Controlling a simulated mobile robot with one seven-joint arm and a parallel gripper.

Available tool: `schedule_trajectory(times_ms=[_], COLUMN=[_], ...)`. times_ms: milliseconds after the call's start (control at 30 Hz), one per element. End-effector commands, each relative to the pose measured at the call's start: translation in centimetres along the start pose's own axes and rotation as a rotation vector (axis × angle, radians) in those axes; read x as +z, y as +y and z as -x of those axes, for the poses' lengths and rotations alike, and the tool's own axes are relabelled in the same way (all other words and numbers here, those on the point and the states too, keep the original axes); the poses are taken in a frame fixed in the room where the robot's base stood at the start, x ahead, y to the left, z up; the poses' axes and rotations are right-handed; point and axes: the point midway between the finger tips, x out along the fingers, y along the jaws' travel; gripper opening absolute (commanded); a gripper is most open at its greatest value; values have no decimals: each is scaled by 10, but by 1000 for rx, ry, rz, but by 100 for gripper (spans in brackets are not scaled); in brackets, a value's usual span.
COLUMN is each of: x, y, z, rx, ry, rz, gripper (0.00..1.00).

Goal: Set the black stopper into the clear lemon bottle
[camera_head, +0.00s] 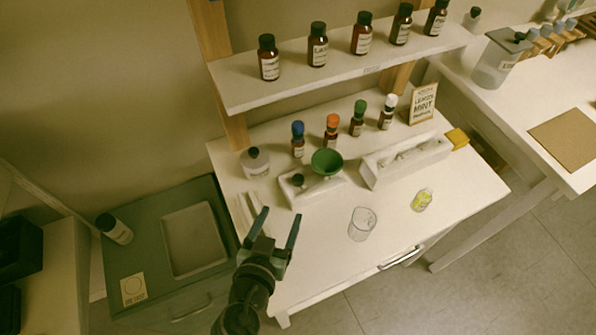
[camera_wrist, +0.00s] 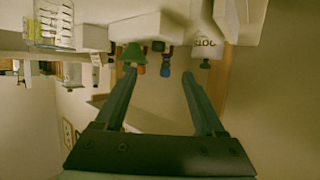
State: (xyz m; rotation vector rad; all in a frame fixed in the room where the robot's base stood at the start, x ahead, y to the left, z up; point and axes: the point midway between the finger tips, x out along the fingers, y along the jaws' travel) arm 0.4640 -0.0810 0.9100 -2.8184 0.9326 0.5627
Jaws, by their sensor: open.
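The black stopper (camera_head: 298,180) sits on a small white block (camera_head: 311,192) beside a green funnel (camera_head: 326,162). A dark knob, apparently the stopper (camera_wrist: 158,46), also shows in the wrist view beside the funnel (camera_wrist: 132,54). A small clear bottle with yellow in it (camera_head: 421,201), apparently the lemon bottle, is on the right part of the white table; its label is unreadable. My gripper (camera_head: 278,222) is open and empty over the table's front left, short of the stopper block. Its two fingers (camera_wrist: 159,76) are spread wide in the wrist view.
An empty glass beaker (camera_head: 362,224) stands between gripper and yellow bottle. A white tray (camera_head: 374,178), small bottles with coloured caps (camera_head: 331,130) and a clear bottle (camera_head: 255,162) stand behind. A shelf (camera_head: 245,96) of brown bottles overhangs the back. The table's front is mostly clear.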

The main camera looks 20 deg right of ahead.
Motion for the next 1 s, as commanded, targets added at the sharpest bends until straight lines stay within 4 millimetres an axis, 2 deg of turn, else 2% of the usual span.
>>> schedule_trajectory(times_ms=[300,633,1000], x=[-2,-3,-5], y=[0,1,5], z=[-55,-77,-118], rx=[2,0,1], ry=[1,1,1], rz=[-3,-3,-3], gripper=[72,72,72])
